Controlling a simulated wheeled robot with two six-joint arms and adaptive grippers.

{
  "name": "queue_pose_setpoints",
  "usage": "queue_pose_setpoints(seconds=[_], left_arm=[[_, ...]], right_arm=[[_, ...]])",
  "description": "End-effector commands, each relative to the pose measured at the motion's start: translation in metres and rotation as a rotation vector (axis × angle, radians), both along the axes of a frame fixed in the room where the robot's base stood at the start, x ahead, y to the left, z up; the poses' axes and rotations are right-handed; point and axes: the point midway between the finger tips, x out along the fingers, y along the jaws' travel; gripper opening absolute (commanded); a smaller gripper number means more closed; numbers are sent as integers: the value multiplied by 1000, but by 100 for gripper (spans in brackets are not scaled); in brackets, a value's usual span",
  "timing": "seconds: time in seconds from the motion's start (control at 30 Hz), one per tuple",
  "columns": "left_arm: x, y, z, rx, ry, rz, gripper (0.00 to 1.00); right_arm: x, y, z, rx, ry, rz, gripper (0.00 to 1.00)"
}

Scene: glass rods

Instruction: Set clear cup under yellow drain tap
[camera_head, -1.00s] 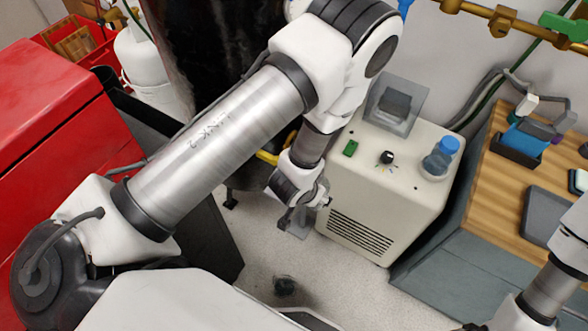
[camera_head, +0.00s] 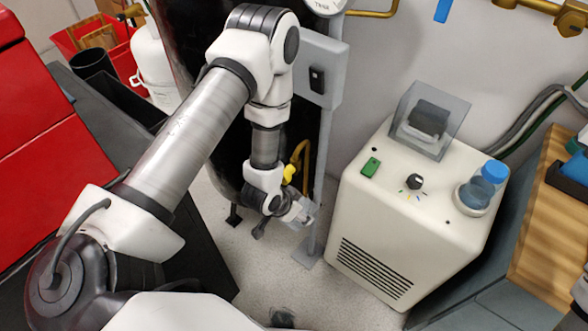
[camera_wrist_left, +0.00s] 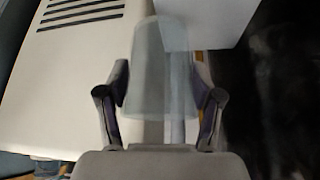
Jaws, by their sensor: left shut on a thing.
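The clear cup (camera_wrist_left: 160,75) is see-through and sits between the fingers of my left gripper (camera_wrist_left: 158,98) in the left wrist view. In the head view the left gripper (camera_head: 291,214) is shut on the cup (camera_head: 305,212), which looks tilted there and is partly hidden by the gripper. The yellow drain tap (camera_head: 289,173) is on a brass pipe at the dark tank, just above the gripper in the picture. The cup is below and a little right of the tap; the exact gap in depth cannot be told.
A cream machine (camera_head: 410,220) with a blue-capped bottle (camera_head: 483,184) stands right of the cup. A grey post (camera_head: 322,160) rises beside the cup from a floor foot. The dark tank (camera_head: 215,130) stands behind my left arm.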

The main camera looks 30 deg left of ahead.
Motion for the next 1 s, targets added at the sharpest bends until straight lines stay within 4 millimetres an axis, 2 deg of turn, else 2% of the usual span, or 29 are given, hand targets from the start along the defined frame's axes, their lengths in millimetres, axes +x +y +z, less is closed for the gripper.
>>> queue_pose_setpoints(seconds=[0.1,0.2,0.4,0.73,0.77,0.8,0.83,1.0], left_arm=[[9,17,-2,-1,0,3,31],[11,22,-4,0,1,-2,31],[11,22,-36,1,3,-3,31],[11,22,-41,1,2,-2,31],[11,22,-41,1,2,-2,69],[11,22,-40,0,2,-1,83],[11,22,-40,0,2,-1,91],[11,22,-40,0,2,-1,91]], right_arm=[[0,0,1,0,0,0,28],[0,0,0,0,0,0,28],[0,0,-6,0,0,0,28],[0,0,-8,0,0,0,28],[0,0,-8,0,0,0,28],[0,0,-7,0,0,0,28],[0,0,-7,0,0,0,28],[0,0,-7,0,0,0,28]])
